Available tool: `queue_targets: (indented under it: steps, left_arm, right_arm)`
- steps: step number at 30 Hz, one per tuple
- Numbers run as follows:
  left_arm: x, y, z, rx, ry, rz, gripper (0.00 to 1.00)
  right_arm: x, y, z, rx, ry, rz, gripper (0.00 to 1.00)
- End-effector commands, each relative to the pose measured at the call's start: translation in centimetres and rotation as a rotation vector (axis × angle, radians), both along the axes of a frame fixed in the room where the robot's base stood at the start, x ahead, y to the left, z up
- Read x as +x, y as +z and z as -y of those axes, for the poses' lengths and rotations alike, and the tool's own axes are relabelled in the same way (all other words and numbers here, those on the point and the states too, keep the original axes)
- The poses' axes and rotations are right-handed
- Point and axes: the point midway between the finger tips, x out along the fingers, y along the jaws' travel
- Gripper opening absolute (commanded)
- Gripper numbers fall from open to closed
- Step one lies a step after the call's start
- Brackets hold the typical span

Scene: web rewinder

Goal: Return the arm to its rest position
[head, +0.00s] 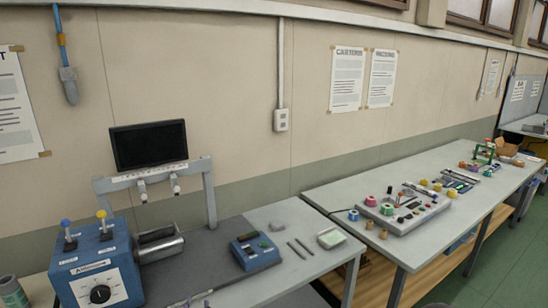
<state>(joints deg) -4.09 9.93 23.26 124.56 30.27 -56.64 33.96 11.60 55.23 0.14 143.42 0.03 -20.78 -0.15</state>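Neither of my grippers shows in the head view, and no part of either arm can be made out. I cannot see how they stand or whether they hold anything. The rewinder stands on the near bench at left. It has a blue control box (97,272) with a black dial and two levers, one blue-tipped and one yellow-tipped. A metal roller (160,245) sits at the box's right side. A grey frame (209,192) carries a dark screen (149,146).
A blue device (255,252), two thin dark rods (297,249) and a pale green-topped tray (331,238) lie on the near bench. A green-grey cylinder (12,292) is at lower left. A second bench (335,192) holds a parts panel (403,210). Green floor is clear at right.

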Motion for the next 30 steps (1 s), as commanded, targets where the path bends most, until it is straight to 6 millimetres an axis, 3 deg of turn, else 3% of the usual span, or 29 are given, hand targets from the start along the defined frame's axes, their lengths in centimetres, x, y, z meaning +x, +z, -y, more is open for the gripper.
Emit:
queue_targets:
  steps: [1,3,8,11,15,18,22,25,30]
  left_arm:
    - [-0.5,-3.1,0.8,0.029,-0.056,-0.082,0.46]
    - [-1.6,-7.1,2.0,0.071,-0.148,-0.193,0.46]
    - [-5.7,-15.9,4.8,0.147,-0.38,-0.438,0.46]
    - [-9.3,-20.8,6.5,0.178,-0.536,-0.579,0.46]
    - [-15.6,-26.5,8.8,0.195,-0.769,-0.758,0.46]
    - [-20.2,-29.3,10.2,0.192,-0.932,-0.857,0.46]
    - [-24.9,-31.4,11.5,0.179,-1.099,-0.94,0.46]
    - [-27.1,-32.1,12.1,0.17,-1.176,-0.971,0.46]
    - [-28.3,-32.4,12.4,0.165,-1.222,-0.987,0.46]
  right_arm:
    - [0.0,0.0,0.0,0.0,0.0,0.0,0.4]
    - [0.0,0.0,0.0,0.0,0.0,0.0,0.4]
    - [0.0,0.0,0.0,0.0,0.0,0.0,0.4]
    - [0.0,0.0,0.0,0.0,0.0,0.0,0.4]
    - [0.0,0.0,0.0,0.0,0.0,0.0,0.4]
    - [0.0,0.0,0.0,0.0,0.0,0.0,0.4]
    - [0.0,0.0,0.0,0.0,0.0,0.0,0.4]
    - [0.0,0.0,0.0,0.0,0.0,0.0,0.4]
    - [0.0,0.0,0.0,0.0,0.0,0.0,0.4]
